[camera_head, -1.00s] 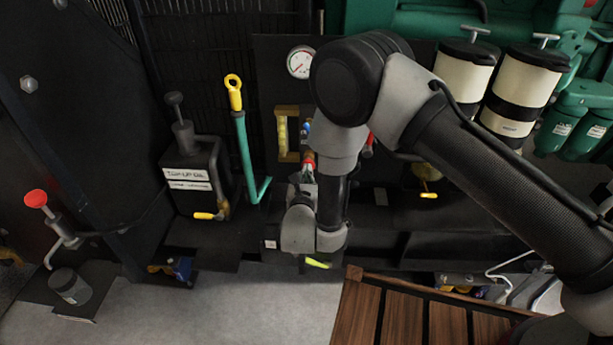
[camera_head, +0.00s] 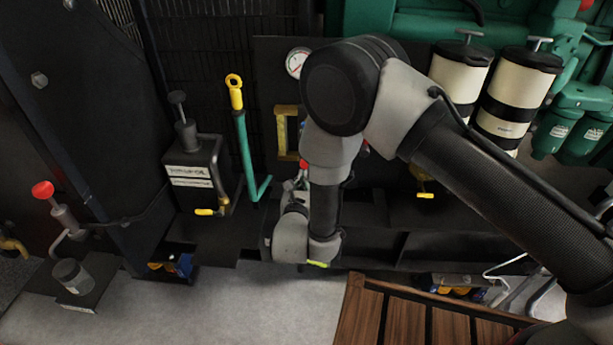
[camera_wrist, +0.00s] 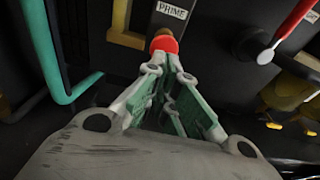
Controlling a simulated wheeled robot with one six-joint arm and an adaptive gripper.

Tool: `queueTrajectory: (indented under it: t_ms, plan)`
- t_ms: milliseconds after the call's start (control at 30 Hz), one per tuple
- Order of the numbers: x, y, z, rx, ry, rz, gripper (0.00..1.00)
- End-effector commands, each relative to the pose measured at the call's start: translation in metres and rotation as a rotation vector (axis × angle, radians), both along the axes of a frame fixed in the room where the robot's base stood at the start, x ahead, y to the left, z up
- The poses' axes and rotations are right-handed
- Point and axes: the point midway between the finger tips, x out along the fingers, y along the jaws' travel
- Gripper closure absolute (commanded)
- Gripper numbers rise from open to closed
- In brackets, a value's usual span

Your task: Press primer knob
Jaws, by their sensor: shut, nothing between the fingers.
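The primer knob (camera_wrist: 164,43) is a red cap on a brass-coloured stem, just below a white PRIME label (camera_wrist: 172,10) on a dark panel. My gripper (camera_wrist: 166,66) is shut and empty, its fingertips pointing at the knob. The tips overlap the knob's lower edge in the wrist view; I cannot tell whether they touch it. In the head view, a little of the red knob (camera_head: 303,165) shows beside my arm, which hides most of my gripper.
A red-handled lever (camera_wrist: 285,30) and a yellow-handled valve (camera_wrist: 285,95) are right of the knob. In the head view, a black tank (camera_head: 195,172) stands left and a wooden slatted surface (camera_head: 400,315) lies in front.

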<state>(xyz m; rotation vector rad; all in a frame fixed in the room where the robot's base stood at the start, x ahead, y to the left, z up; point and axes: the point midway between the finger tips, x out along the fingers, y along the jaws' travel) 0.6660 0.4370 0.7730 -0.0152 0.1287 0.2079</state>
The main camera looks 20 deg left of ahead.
Motion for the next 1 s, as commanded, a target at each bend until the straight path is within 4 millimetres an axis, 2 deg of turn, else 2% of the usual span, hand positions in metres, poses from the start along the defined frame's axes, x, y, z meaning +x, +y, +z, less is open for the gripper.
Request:
queueTrajectory:
  t_ms: [200,400,567,1000]
  plan:
    - [-0.042,-0.008,0.006,-0.002,0.001,0.003,1.00]
    - [-0.066,-0.014,0.009,-0.001,0.000,0.001,1.00]
    - [-0.071,-0.015,0.010,-0.001,-0.001,0.000,1.00]
    - [-0.071,-0.015,0.009,-0.001,0.000,0.000,1.00]
